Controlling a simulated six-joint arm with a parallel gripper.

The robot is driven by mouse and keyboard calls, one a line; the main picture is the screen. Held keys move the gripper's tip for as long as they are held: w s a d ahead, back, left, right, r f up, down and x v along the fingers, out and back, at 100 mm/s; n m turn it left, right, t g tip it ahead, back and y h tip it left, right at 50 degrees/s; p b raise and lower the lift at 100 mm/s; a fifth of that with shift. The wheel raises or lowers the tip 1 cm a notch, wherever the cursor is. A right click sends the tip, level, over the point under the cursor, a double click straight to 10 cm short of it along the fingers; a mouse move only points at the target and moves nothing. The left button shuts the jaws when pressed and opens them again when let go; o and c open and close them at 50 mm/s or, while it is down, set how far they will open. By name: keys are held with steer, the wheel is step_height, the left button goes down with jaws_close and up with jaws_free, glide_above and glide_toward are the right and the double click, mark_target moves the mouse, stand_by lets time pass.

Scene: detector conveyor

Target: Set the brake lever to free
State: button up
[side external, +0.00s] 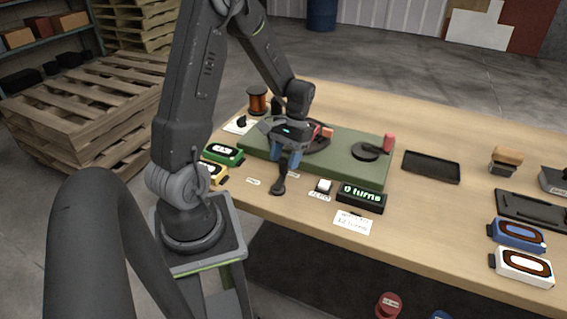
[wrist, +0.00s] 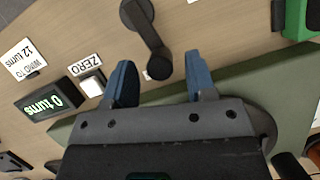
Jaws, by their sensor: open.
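The brake lever (side external: 279,184) is a dark bar with round ends at the front edge of the green base. It also shows in the wrist view (wrist: 147,35), running from the top edge down toward my fingertips. Small label cards lie to its left (side external: 253,181) and right (side external: 293,175); their words are too small to read. My gripper (side external: 285,160) is open and empty, with blue fingers pointing down over the lever's inner end. In the wrist view the gripper (wrist: 160,62) has a finger on each side of that end; contact cannot be told.
A "0 turns" display (side external: 361,198), a white ZERO button (side external: 323,186) and a "12 turns" card (side external: 352,222) sit right of the lever. A red-handled crank (side external: 370,150) stands on the green base (side external: 363,172). Green (side external: 223,154) and yellow units lie left. Black trays (side external: 431,167) lie right.

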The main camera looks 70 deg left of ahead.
steer(key=shift+x, duration=0.9)
steer(key=c, duration=0.9)
